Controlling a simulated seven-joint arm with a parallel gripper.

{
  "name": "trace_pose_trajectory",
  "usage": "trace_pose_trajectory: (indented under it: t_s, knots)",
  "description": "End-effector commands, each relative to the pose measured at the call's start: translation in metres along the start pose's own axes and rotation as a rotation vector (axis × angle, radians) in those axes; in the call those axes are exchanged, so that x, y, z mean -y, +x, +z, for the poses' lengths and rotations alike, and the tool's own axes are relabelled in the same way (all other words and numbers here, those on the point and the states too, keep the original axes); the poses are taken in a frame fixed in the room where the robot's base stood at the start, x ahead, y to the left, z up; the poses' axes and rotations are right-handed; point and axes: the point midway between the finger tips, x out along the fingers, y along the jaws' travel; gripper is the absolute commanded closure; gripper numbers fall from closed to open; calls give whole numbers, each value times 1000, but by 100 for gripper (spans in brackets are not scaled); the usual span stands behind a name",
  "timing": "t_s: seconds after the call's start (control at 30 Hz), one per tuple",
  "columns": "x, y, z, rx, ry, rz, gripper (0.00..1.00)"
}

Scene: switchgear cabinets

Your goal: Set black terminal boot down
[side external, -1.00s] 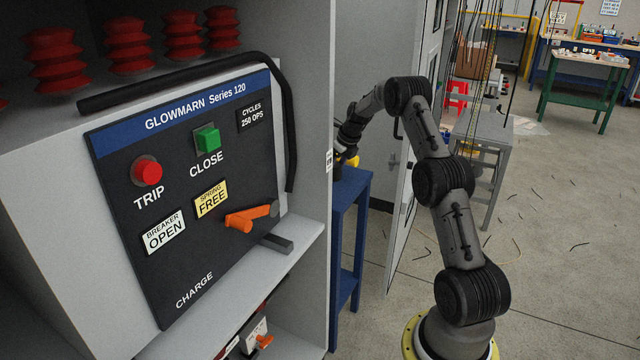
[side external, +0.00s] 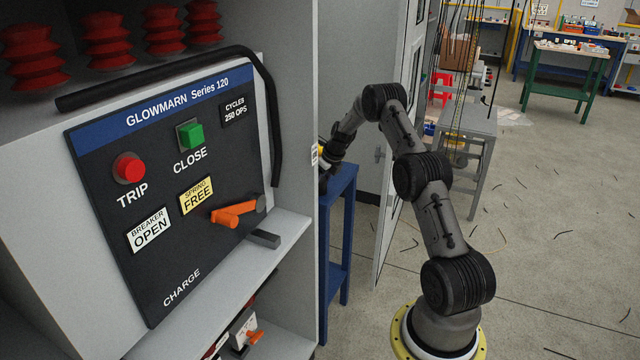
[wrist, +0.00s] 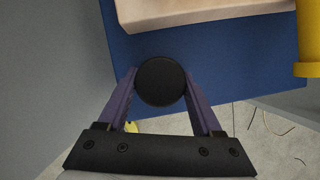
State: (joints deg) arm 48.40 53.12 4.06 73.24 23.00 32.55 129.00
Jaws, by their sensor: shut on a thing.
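The black terminal boot (wrist: 160,82) shows as a round black end in the wrist view. My gripper (wrist: 161,78) is shut on it, with one purple finger on each side. Below and beyond it is the blue table top (wrist: 120,45); whether the boot touches the table cannot be told. In the side external view my gripper end is beside the cabinet edge, above the blue table (side external: 342,178), and is mostly hidden by the cabinet.
A tan block or box (wrist: 200,10) lies on the table ahead of the boot. A yellow cylinder (wrist: 311,40) stands at the right. The grey cabinet (side external: 300,160) is close beside the table.

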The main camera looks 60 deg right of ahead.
Motion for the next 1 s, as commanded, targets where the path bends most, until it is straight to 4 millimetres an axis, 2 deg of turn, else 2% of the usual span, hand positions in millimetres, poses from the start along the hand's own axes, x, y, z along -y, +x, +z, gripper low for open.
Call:
trace_pose_trajectory:
  t_s: [0.03, 0.17, 0.57, 0.67, 1.0]
  knots:
    - [0, 0, 0, 0, 0, 0, 28]
    - [0, 0, 0, 0, 0, 0, 4]
    - [0, -6, 1, 1, 1, 0, 3]
    - [1, -19, 2, 3, 1, -2, 3]
    - [0, -88, 2, 2, 1, -2, 3]
